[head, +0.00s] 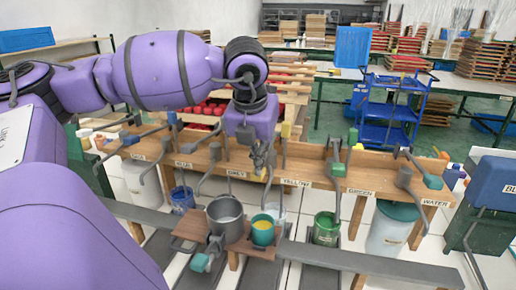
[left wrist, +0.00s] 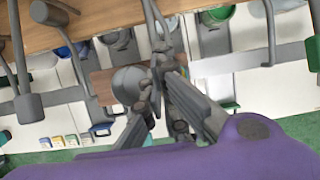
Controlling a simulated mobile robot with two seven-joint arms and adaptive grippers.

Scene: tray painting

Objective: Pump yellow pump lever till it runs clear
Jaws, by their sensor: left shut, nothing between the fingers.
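My left gripper (head: 262,158) points down just in front of the wooden pump bench (head: 310,165), between the grey and yellow labels. Its fingers are together and empty. A yellow block (head: 285,130), possibly the yellow pump lever's handle, stands close to its right. I cannot tell whether they touch. The YELLOW label (head: 295,183) is on the bench front. A small green-rimmed pot with yellow inside (head: 263,239) stands below, beside a grey metal pot (head: 225,230). In the left wrist view, the dark gripper fingers (left wrist: 160,70) cover the middle and partly hide a grey pot (left wrist: 128,84). My right gripper is not in view.
A blue bucket (head: 182,200), a green bucket (head: 326,235) and a teal-lidded bucket (head: 390,235) stand below. A blue cart (head: 390,100) is behind.

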